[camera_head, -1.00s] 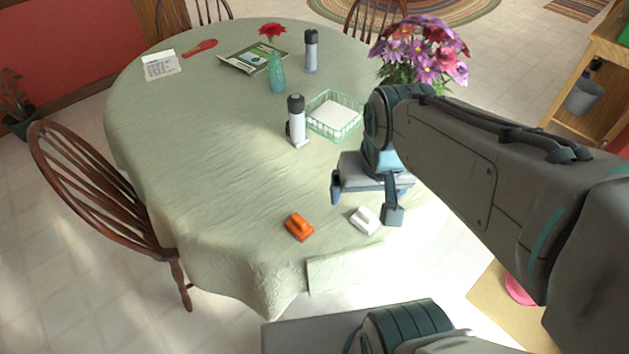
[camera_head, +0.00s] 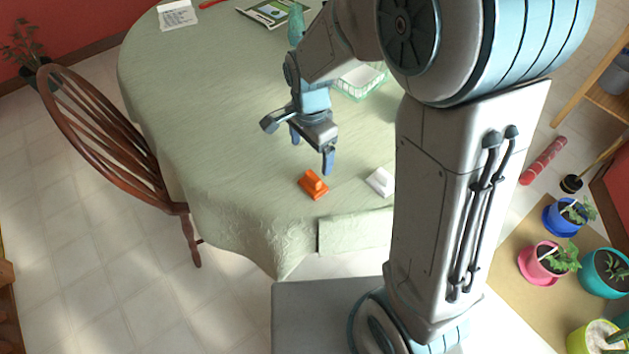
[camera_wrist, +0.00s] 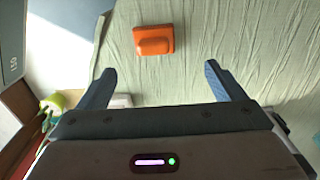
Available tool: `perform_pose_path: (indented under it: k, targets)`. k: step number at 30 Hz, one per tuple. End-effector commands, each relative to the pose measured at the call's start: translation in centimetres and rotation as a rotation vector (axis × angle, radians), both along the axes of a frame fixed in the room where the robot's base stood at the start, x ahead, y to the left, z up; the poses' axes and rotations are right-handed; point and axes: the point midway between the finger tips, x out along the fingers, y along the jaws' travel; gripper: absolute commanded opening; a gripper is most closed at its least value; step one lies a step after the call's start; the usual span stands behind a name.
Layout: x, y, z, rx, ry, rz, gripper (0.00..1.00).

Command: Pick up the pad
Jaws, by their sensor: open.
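An orange pad (camera_head: 313,185) with a raised grip lies near the front edge of the table. A similar white pad (camera_head: 381,181) lies a little to its right. I cannot tell from the frames which one the task names. My gripper (camera_head: 311,150) is open and empty, above the cloth near the orange pad. In the wrist view, the orange pad (camera_wrist: 154,41) lies ahead of the two open fingers (camera_wrist: 160,70), apart from them. A pale edge, likely the white pad (camera_wrist: 121,100), shows behind the left finger, mostly hidden.
The table with a green cloth (camera_head: 215,150) has clear room left of my gripper. A green basket (camera_head: 360,82) stands behind, partly hidden by my arm. A wooden chair (camera_head: 120,150) stands at the left. A teal vase (camera_head: 296,25) and a magazine (camera_head: 266,12) are farther back.

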Motion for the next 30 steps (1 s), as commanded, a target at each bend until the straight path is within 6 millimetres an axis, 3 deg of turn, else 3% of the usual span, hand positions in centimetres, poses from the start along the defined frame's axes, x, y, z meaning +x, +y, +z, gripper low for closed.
perform_pose_path:
  k: [1,6,14,21,30]
  targets:
    - [-0.1,-0.1,-1.3,-0.002,0.006,0.0,0.89]
    - [-0.1,-0.1,-4.2,-0.001,0.004,0.001,0.89]
    - [-0.2,-0.2,-6.1,0.0,0.002,0.001,0.89]
    - [-0.8,-0.5,-9.6,-0.001,0.004,0.001,0.89]
    - [-0.8,-0.5,-10.7,0.0,0.0,0.002,0.89]
